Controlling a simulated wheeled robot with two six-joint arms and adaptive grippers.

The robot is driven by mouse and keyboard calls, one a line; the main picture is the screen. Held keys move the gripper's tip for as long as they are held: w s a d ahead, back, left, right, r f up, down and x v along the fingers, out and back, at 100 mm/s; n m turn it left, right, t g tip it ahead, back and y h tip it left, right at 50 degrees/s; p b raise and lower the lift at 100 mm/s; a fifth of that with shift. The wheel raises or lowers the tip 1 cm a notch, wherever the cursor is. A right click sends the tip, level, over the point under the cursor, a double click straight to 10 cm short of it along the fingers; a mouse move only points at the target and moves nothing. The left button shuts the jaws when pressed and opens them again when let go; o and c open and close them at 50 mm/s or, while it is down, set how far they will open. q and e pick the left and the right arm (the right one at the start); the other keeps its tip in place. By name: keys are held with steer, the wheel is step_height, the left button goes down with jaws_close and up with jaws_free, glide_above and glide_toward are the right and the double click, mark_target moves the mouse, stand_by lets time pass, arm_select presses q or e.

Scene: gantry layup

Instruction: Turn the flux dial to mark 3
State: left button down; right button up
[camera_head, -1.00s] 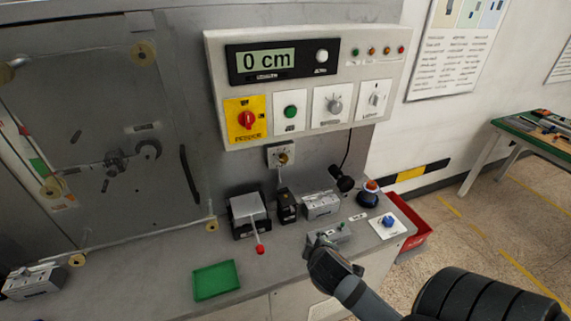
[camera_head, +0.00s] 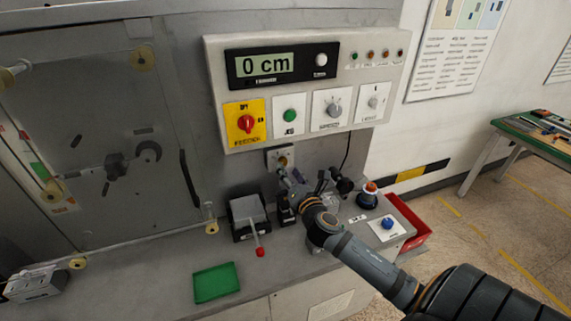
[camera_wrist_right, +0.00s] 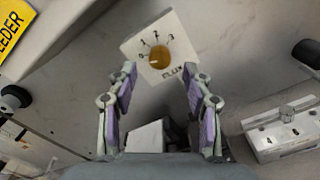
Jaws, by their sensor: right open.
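The flux dial (camera_wrist_right: 160,57) is a round brass-coloured knob on a white plate marked 1, 2, 3 and FLUX. A small pale line on the knob seems to point left, before mark 1. In the head view the dial (camera_head: 283,161) sits on the wall below the control panel, partly behind my gripper. My right gripper (camera_head: 301,178) is open in front of the dial. In the right wrist view its fingers (camera_wrist_right: 160,78) stand apart, left and right of the plate's lower part, with nothing between them. My left gripper is not in view.
The control panel (camera_head: 300,139) reads 0 cm above the dial. Below stand a grey box with a red-tipped lever (camera_head: 261,251), a black device (camera_head: 285,214) and a black-headed object (camera_head: 343,185) on a cable. A green tray (camera_head: 215,282) lies at the front.

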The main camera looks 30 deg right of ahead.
mark_target(284, 163)
steer(key=shift+p+x, duration=0.4)
steer(key=shift+x, duration=1.5)
steer(key=shift+c, duration=0.4)
jaws_close()
